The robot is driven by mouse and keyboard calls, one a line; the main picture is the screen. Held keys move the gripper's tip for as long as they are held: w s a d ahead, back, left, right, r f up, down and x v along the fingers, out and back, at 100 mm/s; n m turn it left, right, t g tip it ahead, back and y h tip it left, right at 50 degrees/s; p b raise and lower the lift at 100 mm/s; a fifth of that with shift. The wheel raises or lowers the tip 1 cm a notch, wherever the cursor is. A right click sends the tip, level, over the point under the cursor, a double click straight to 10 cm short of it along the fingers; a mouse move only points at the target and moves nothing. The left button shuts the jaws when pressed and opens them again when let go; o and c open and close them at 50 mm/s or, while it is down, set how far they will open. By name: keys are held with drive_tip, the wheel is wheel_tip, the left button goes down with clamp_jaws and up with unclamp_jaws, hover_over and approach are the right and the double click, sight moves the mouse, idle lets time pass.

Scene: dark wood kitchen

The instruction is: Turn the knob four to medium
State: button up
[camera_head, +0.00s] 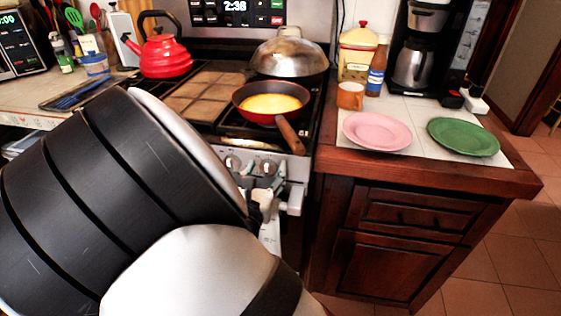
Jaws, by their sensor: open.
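The stove's front panel (292,168) shows two round knobs, a left knob (232,163) and a right knob (268,168). No numbers are readable, so I cannot tell which is knob four. The rest of the panel to the left is hidden behind my arm. My gripper (262,184) is open in front of the panel, just below and close to the right knob. I cannot tell whether it touches the knob. My arm covers the lower left of the view. The knobs' settings are too small to read.
A red pan (268,91) with yellow food stands on the front right burner, its wooden handle (290,134) jutting over the front edge above the knobs. A domed lid (288,52) and a red kettle (165,55) stand behind. The oven handle (292,200) is beside my gripper.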

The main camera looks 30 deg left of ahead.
drive_tip(key=shift+w, duration=0.1)
drive_tip(key=c, duration=1.1)
drive_tip(key=shift+n+p, duration=0.35)
drive_tip(key=shift+n, duration=0.05)
drive_tip(key=n+p, duration=0.3)
drive_tip(key=shift+a+n, duration=0.25)
drive_tip(key=shift+n, duration=0.05)
drive_tip(key=n+p, duration=0.2)
drive_tip(key=n, duration=0.1)
drive_tip(key=n+p, duration=0.1)
drive_tip(key=shift+s+a+f+n, duration=0.1)
drive_tip(key=shift+s+a+n, duration=0.15)
drive_tip(key=shift+n, duration=0.05)
drive_tip(key=n, duration=0.1)
drive_tip(key=n+p, duration=0.1)
drive_tip(key=n, duration=0.1)
drive_tip(key=n+p, duration=0.1)
drive_tip(key=shift+a+f, duration=0.15)
drive_tip(key=shift+f, duration=0.1)
drive_tip(key=shift+f+n+p, duration=0.2)
drive_tip(key=shift+n+p, duration=0.3)
drive_tip(key=shift+n, duration=0.7)
drive_tip(key=shift+f+n+p, duration=0.15)
drive_tip(key=shift+n+p, duration=0.35)
drive_tip(key=shift+n, duration=0.7)
